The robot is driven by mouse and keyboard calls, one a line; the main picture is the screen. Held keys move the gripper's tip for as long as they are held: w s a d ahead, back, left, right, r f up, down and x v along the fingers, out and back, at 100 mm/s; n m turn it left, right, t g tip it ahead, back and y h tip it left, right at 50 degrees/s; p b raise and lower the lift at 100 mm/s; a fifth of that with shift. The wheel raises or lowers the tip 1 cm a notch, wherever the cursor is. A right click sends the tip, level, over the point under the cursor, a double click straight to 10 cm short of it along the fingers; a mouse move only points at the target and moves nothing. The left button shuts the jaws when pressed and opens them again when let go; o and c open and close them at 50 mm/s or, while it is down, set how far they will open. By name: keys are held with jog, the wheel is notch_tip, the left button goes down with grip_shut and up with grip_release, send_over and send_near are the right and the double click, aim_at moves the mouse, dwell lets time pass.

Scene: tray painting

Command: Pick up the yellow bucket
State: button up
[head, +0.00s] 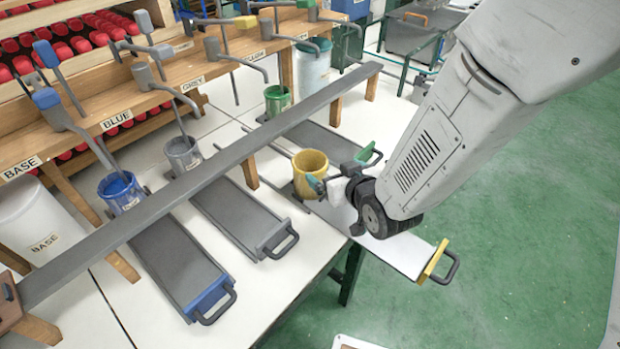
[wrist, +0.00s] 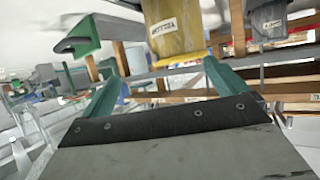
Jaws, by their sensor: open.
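The yellow bucket (head: 310,172) stands upright and open-topped on the white table, just behind my gripper in the head view. It also shows in the wrist view (wrist: 180,38) at the top, ahead of the fingers, with a label on its side. My gripper (head: 344,169) is open, with green fingers spread apart. In the head view the left finger looks close to the bucket's front side; I cannot tell whether it touches.
A long grey beam (head: 215,165) on wooden posts runs across the table behind the bucket. A tray with a yellow end (head: 434,262) lies under my arm and overhangs the table edge. Blue (head: 119,193), grey (head: 183,153) and green (head: 277,100) buckets stand beyond the beam.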

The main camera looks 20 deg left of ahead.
aim_at(304, 163)
jog(key=shift+s+a+f+n+y, duration=0.15)
jog(key=shift+s+a+f+y, duration=0.15)
jog(key=shift+s+a+f, duration=0.25)
jog(key=shift+s+a+f+n+y, duration=0.15)
jog(key=shift+s+a+f+y, duration=0.15)
jog(key=shift+a, duration=0.35)
jog(key=shift+a+f, duration=0.2)
jog(key=shift+a, duration=0.1)
jog(key=x, duration=0.7)
jog(key=shift+w+d+r, duration=0.1)
jog(key=shift+w+d, duration=0.05)
jog(key=shift+w, duration=0.3)
jog(key=c, duration=1.3)
